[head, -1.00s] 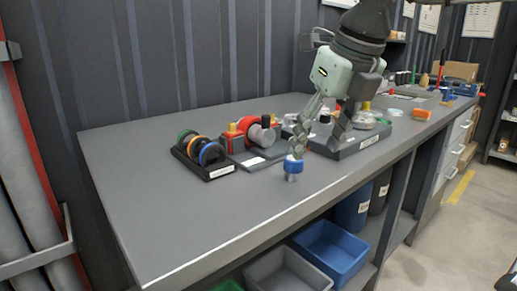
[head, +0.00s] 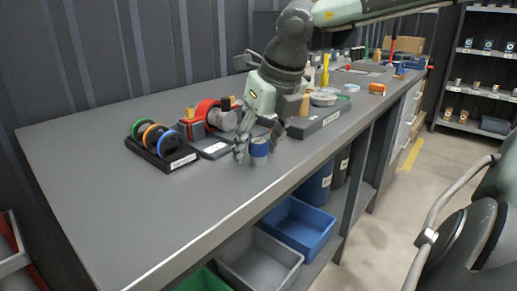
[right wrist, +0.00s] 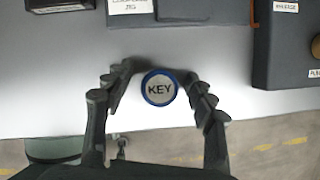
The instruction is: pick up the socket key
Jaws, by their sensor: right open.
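The socket key is a short upright cylinder with a blue band (head: 259,147), standing on the grey bench near its front edge. In the right wrist view its round top, marked KEY (right wrist: 159,88), lies between the fingertips. My right gripper (head: 258,150) is open, with its fingers on either side of the key; the right wrist view shows the same open fingers (right wrist: 157,92) with small gaps beside the key. The key's lower part is hidden from above in the wrist view. My left gripper is not in view.
A rack of green, orange and blue rings (head: 165,147) and a red pump part on a plate (head: 214,120) stand left of the key. A dark tray (head: 318,120) with parts lies to the right. The front left of the bench is clear.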

